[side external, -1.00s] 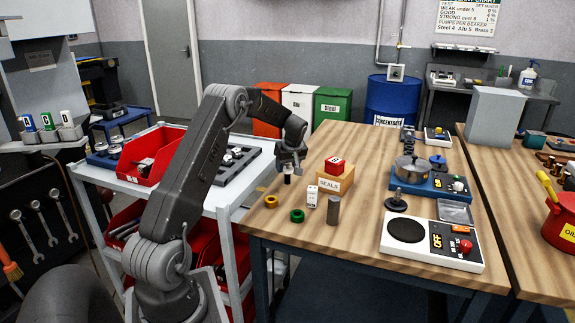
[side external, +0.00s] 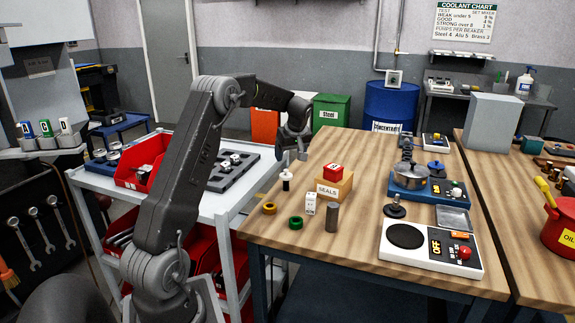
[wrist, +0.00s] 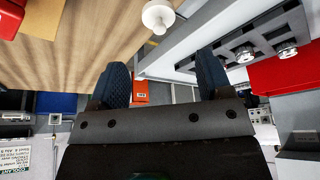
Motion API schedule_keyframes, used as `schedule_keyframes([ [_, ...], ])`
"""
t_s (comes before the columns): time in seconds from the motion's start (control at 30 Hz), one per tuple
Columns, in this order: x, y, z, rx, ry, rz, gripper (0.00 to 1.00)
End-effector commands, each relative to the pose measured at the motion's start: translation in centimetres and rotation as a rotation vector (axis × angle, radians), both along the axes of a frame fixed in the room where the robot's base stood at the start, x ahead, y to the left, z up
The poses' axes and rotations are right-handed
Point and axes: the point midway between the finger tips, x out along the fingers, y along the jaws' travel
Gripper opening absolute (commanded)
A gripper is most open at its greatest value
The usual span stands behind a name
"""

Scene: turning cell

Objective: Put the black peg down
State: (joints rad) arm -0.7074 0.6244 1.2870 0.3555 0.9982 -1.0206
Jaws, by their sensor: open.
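The peg (side external: 286,182), dark below with a white head, stands upright on the wooden table near its back left edge. In the wrist view its white head (wrist: 157,15) shows at the top, beyond the fingertips. My gripper (side external: 291,157) is above and behind the peg, apart from it. In the wrist view my gripper (wrist: 162,72) has its two dark fingers spread wide with nothing between them.
Near the peg are an orange ring (side external: 269,208), a green ring (side external: 296,222), a white block (side external: 311,204), a grey cylinder (side external: 332,217) and the SEALS box (side external: 336,189) with a red block (side external: 333,172) on top. A white cart (side external: 213,205) stands left of the table.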

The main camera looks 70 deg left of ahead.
Motion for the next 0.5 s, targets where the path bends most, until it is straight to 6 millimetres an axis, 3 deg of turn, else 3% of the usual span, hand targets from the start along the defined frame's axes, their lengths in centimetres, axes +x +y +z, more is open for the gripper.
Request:
schedule_keyframes([
  [0.1,0.1,-0.7,1.8,0.001,-0.002,-0.001,0.72],
  [0.33,0.2,-2.4,3.8,-0.001,-0.003,-0.032,0.72],
  [0.43,0.3,-5.7,5.7,-0.004,-0.007,-0.126,0.72],
  [0.5,0.0,-9.4,7.5,-0.009,-0.01,-0.235,0.72],
])
